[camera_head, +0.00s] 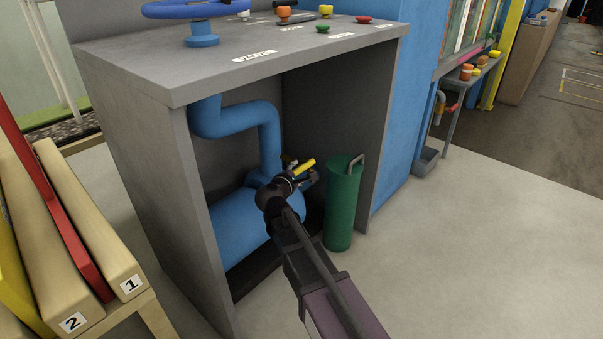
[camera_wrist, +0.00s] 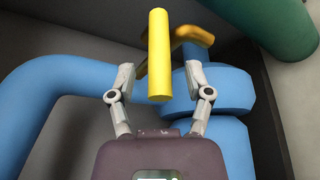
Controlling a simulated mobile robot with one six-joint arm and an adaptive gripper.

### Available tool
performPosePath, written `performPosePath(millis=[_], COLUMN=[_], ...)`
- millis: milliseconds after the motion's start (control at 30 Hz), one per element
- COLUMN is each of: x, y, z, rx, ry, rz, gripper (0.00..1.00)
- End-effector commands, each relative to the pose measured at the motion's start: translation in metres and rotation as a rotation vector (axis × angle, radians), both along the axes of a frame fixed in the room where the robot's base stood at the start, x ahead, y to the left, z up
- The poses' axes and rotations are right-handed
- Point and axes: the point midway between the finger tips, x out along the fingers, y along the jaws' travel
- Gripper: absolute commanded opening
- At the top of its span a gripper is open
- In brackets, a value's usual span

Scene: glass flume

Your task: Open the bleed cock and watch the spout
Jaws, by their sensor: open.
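The bleed cock's yellow lever (camera_head: 305,167) shows inside the grey cabinet, near the blue pipe. In the wrist view the lever (camera_wrist: 159,55) stands upright in the picture, between the spread fingers of my gripper (camera_wrist: 160,76). Gaps show on both sides of the lever. My gripper (camera_head: 297,180) is open and reaches into the cabinet at the lever. A brass-coloured curved piece, perhaps the spout (camera_wrist: 197,36), shows behind the lever and is partly hidden by it. I cannot tell whether anything flows from it.
The grey cabinet (camera_head: 150,150) encloses the blue pipe (camera_head: 226,120) on the left, above and right. A green cylinder (camera_head: 342,210) with a grey handle stands right of my gripper. Numbered boards (camera_head: 70,240) stand at left. The floor at right is clear.

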Motion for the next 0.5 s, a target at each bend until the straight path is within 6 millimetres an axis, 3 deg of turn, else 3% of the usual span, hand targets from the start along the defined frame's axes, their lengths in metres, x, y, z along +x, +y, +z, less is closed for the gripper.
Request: performPosePath(millis=[200,500], x=[0.017,0.019], y=[-0.006,-0.007], z=[-0.004,-0.004], rx=[0.000,-0.001], ry=[0.000,0.000], rz=[-0.001,0.000], gripper=[0.65,0.65])
